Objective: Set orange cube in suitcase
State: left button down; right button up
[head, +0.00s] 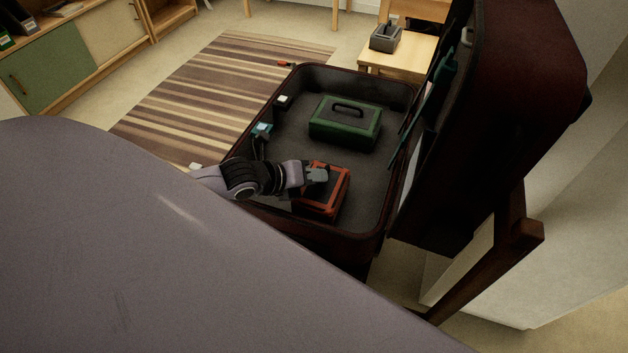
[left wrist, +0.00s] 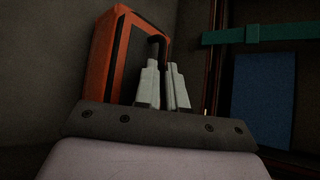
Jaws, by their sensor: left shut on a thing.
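The orange cube (head: 339,187) is an orange-framed box with dark panels. It is inside the open suitcase (head: 378,238), near its front wall. In the left wrist view the orange cube (left wrist: 100,60) shows a dark handle between the fingers. My left gripper (head: 318,174) reaches over the suitcase's near-left rim and is shut on the orange cube's handle. Its pale fingers (left wrist: 164,88) are close together in the left wrist view. I cannot tell whether the cube touches the suitcase floor. My right gripper is not in view.
A green case (head: 365,133) with a black handle lies farther back in the suitcase. The raised lid (head: 520,100) stands on the right. Behind are a striped rug (head: 200,95) and a small wooden table (head: 398,55) with a grey box (head: 385,38).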

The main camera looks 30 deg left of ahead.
pick_arm(q)
jog(key=shift+f, duration=0.5)
jog(key=c, duration=1.2)
grip_release()
jog(key=shift+f, duration=0.15)
jog(key=p+v, duration=0.3)
jog(key=v, duration=0.9)
